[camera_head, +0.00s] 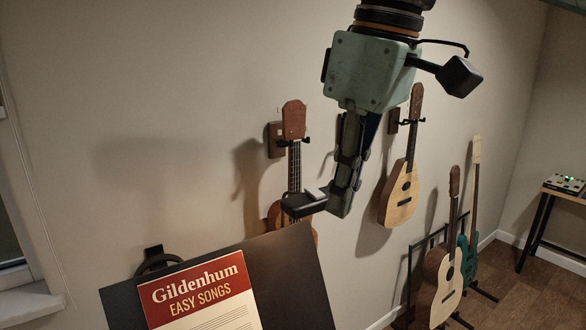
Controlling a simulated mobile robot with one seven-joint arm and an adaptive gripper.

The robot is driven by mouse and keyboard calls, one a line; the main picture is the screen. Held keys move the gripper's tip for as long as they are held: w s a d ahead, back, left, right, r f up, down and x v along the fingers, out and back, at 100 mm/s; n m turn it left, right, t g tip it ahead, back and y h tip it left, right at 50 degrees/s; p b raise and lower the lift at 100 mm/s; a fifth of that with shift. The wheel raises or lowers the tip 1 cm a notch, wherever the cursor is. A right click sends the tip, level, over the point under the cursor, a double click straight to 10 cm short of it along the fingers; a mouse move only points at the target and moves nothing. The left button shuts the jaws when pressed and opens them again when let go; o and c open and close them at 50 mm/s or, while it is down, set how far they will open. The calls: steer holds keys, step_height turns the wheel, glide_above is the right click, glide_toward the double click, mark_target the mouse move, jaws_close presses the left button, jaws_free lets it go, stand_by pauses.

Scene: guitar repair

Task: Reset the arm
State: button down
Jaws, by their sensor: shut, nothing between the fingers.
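My gripper (328,205) hangs down from the top of the camera view, right of centre. Its fingers are shut and hold nothing. It is in the air in front of the wall, above and to the right of a black music stand (285,270). It partly covers the view of a wall-hung ukulele (294,178) behind it.
A booklet titled "Gildenhum Easy Songs" (200,295) rests on the stand. Another guitar (440,280) and a teal bass (470,255) stand on a floor rack. A small table (565,192) bears a device (563,184). A window (12,250) is at left.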

steer(key=s+d+f+m+t, duration=0.1)
steer(key=d+f+m, duration=0.1)
steer(key=f, duration=0.6)
steer(key=d+f+m+t+h, duration=0.1)
steer(key=d+f+m, duration=0.2)
steer(key=f+m, duration=0.2)
steer(key=s+d+f+m+t, duration=0.1)
steer(key=f+m, duration=0.3)
steer(key=f, duration=0.6)
steer(key=shift+s+d+f+t+h, duration=0.35)
steer(key=shift+d+t, duration=0.25)
steer(key=shift+d, duration=0.25)
